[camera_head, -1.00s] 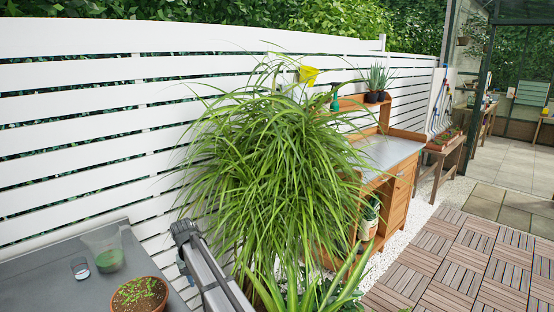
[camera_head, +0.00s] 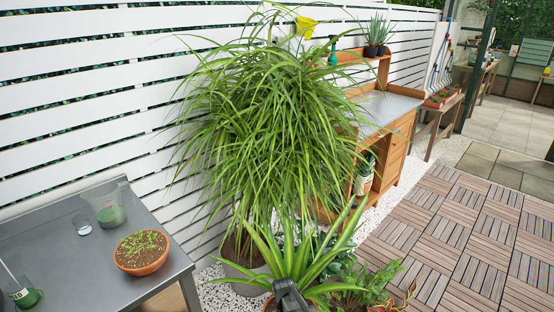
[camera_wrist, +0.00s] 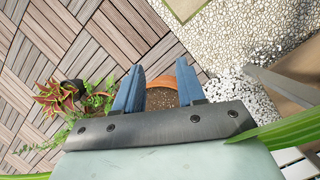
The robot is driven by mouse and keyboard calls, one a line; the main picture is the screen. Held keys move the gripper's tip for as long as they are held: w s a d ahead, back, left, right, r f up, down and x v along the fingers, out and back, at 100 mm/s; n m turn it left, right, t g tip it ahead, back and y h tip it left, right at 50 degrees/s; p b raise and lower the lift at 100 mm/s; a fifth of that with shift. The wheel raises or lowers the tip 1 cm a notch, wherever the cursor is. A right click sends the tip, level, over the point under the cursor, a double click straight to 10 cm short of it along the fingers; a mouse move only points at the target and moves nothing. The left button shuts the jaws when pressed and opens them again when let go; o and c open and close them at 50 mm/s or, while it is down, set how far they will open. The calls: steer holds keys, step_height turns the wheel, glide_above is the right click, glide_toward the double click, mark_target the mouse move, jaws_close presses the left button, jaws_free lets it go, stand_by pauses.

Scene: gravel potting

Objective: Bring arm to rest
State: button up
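My gripper (camera_wrist: 159,66) shows in the wrist view with two blue fingers set apart and nothing held between them. Beyond the gap, a terracotta pot with dark soil (camera_wrist: 162,99) stands lower down, partly covered by the fingers. In the head view, a dark end part of my arm (camera_head: 288,296) shows at the bottom edge, in front of the spiky green plant (camera_head: 290,262). The fingers cannot be made out there. Most of the arm is out of the picture.
A grey table (camera_head: 55,250) at left holds a terracotta bowl of seedlings (camera_head: 142,266), a beaker with green contents (camera_head: 110,213) and a small jar (camera_head: 82,226). A large grassy plant (camera_head: 270,120) fills the middle. The wood-tile floor (camera_head: 450,240) at right is mostly clear.

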steer(key=s+d+f+m+g, duration=0.1)
steer(key=s+d, duration=0.3)
steer(key=s, duration=0.6)
steer(key=s+d+f+g+y, duration=0.1)
steer(key=s+d+f, duration=0.3)
steer(key=s, duration=0.6)
steer(key=s+d+f+m+g, duration=0.1)
steer(key=s+d, duration=0.3)
steer(key=s, duration=0.6)
steer(key=shift+d+f+m+y, duration=0.15)
steer(key=shift+f+m+y, duration=0.15)
steer(key=shift+f, duration=0.4)
